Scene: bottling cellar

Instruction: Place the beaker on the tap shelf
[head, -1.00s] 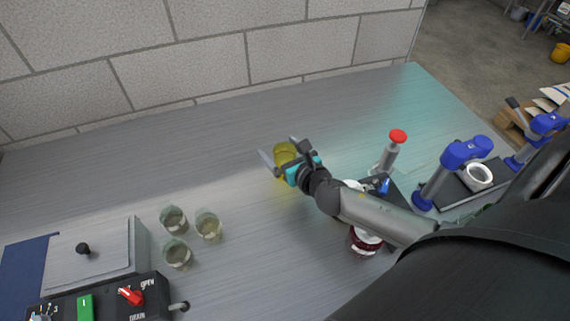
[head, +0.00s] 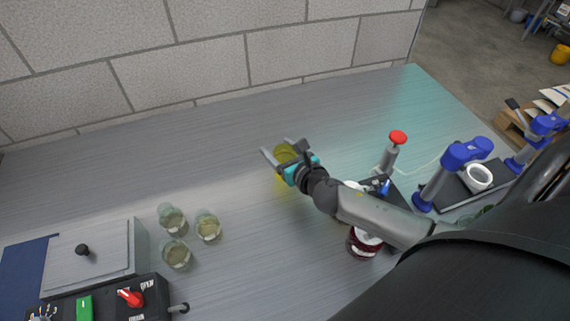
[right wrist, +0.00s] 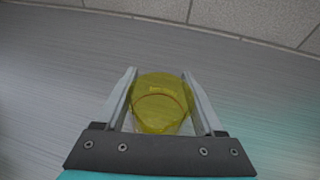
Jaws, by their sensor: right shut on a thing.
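A see-through yellow cup, which I take for the beaker (head: 285,151), is at the middle of the grey bench. My right gripper (head: 284,149) is shut on it, one finger on each side. In the right wrist view the yellow beaker (right wrist: 160,98) sits between the two fingers (right wrist: 160,106). I cannot tell whether its base touches the bench. Black shelves with blue taps are at the right; a blue tap (head: 466,152) stands over one with a white ring-shaped thing (head: 478,177). My right arm partly hides the nearer black shelf. My left gripper is not in view.
Several clear glasses (head: 208,226) stand at the left. A grey lidded box (head: 90,262) and a black control panel (head: 130,298) are at the lower left. A red-topped post (head: 398,138) and a dark red jar (head: 363,243) flank my right arm. The bench's back is clear.

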